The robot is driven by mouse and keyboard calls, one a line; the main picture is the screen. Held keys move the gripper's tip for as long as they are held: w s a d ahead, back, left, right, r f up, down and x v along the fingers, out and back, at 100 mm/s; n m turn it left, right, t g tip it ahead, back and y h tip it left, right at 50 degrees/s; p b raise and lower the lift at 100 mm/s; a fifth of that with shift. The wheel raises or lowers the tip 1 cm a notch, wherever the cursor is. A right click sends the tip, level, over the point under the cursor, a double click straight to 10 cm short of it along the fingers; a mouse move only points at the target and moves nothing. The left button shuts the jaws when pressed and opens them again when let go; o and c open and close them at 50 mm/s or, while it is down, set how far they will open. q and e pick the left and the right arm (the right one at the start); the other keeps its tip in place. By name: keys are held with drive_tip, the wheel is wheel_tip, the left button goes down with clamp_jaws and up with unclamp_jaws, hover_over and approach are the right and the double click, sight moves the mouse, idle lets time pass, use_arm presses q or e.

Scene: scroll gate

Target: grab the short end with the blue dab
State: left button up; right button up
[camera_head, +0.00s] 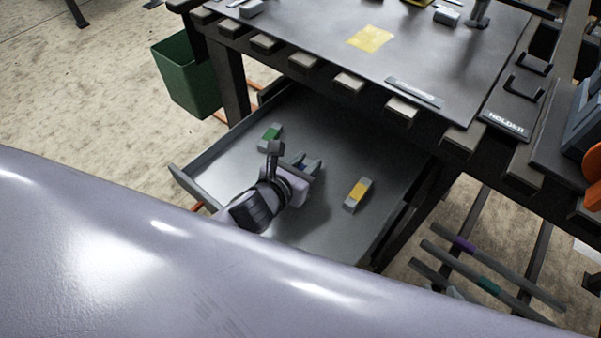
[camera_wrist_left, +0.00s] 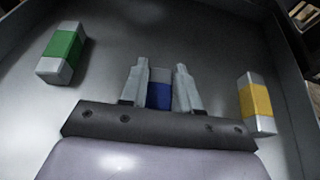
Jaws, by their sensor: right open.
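A short grey-white end piece with a blue dab (camera_wrist_left: 159,94) lies in the open drawer (camera_head: 222,160). My left gripper (camera_head: 307,163) reaches down into the drawer. In the left wrist view its two fingers (camera_wrist_left: 160,80) stand on either side of the blue-dabbed piece, very close to it; I cannot tell whether they press on it. The lower part of the piece is hidden behind the gripper body. In the head view only a little blue (camera_head: 300,165) shows between the fingers. I cannot make out my right gripper.
A green-dabbed piece (camera_head: 270,136) lies left of the gripper and a yellow-dabbed piece (camera_head: 358,194) lies right of it. The workbench (camera_head: 330,50) stands above the drawer's back. A green bin (camera_head: 187,75) hangs at left. Bars with coloured bands (camera_head: 490,286) lie at lower right.

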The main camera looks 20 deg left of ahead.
use_arm(q)
clamp_jaws()
drive_tip(key=shift+r, duration=0.1)
